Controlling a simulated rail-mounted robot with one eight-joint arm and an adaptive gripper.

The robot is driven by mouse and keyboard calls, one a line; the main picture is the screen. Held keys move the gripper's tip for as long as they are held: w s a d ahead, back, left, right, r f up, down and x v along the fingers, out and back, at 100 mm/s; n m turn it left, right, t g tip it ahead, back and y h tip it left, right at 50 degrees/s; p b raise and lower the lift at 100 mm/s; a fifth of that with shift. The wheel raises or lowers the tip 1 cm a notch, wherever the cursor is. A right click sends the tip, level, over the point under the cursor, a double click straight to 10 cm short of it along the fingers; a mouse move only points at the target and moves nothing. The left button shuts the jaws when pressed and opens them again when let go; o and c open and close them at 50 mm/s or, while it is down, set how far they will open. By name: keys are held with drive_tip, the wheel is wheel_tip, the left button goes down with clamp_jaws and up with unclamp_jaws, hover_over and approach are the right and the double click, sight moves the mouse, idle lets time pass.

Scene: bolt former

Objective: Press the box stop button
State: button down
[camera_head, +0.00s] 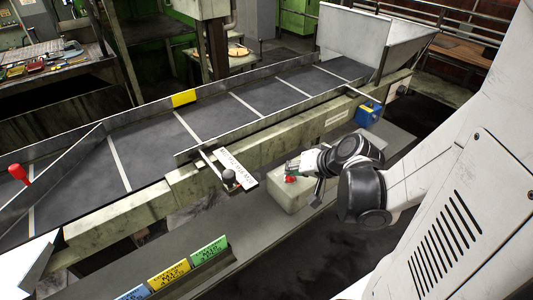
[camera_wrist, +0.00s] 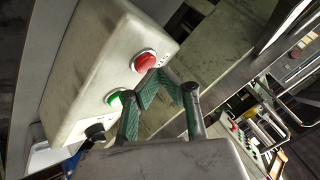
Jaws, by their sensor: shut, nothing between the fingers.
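A pale, worn control box (camera_head: 292,197) sits on the ledge beside the conveyor in the head view. Its red button (camera_head: 290,179) shows on top. In the wrist view the box (camera_wrist: 88,65) fills the upper left. It carries the red button (camera_wrist: 145,61), a green button (camera_wrist: 115,99) and a black knob (camera_wrist: 95,132). My gripper (camera_wrist: 157,76) is shut and empty, its fingertips together just beside the red button in the picture. I cannot tell whether they touch it. In the head view my gripper (camera_head: 303,166) is close over the box.
A conveyor (camera_head: 230,105) with a raised side rail runs along behind the box. A blue box (camera_head: 368,113) stands to the right of the control box. Coloured label plates (camera_head: 170,275) stand at the front left. A white label bar (camera_head: 236,167) juts out left of the control box.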

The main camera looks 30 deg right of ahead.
sight(291, 178)
drive_tip(key=shift+f, duration=0.15)
idle(0.4)
drive_tip(key=shift+f+b, duration=0.35)
drive_tip(key=shift+b, duration=0.2)
drive_tip(key=shift+r, duration=0.15)
drive_tip(key=shift+r+p, duration=0.35)
wheel_tip(291, 178, up, 6)
drive_tip(key=p, duration=0.5)
idle(0.6)
